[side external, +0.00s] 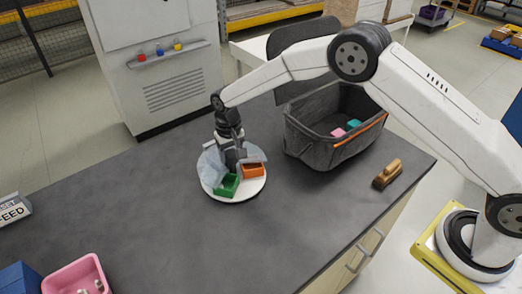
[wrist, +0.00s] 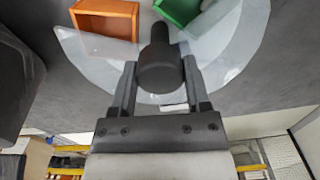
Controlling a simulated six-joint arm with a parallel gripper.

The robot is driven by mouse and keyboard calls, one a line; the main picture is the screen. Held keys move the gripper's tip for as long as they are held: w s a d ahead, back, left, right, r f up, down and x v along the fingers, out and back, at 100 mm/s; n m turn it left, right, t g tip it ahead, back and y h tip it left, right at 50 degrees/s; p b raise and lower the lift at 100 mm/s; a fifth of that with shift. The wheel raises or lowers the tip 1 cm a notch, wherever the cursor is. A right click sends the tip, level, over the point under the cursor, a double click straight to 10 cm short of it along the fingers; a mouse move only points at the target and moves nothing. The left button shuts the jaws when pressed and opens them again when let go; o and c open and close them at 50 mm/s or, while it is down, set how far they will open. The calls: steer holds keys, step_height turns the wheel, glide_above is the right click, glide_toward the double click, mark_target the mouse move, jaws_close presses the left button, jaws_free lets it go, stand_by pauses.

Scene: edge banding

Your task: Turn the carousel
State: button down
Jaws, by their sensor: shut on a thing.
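The carousel is a white round turntable (side external: 238,196) on the dark table, with a translucent grey-blue plate (side external: 208,166) on it. In the wrist view its pale disc (wrist: 235,55) fills the upper part. A green box (side external: 227,186) and an orange box (side external: 252,170) sit on it; the wrist view shows the orange box (wrist: 106,20) and the green box (wrist: 180,10) too. My gripper (side external: 234,158) points down over the carousel. In the wrist view its fingers (wrist: 158,75) are shut on a dark round-topped knob (wrist: 158,62). The knob's lower part is hidden.
A grey fabric bin (side external: 325,150) with an orange edge stands right of the carousel, holding pink and teal pieces. A wooden-handled brush (side external: 386,174) lies near the right table edge. A pink bin (side external: 77,275) and a blue box (side external: 20,278) are at front left. The table's left-middle is clear.

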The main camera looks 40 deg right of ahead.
steer(key=shift+m, duration=6.7)
steer(key=shift+c, duration=0.3)
jaws_free()
steer(key=shift+r, duration=3.9)
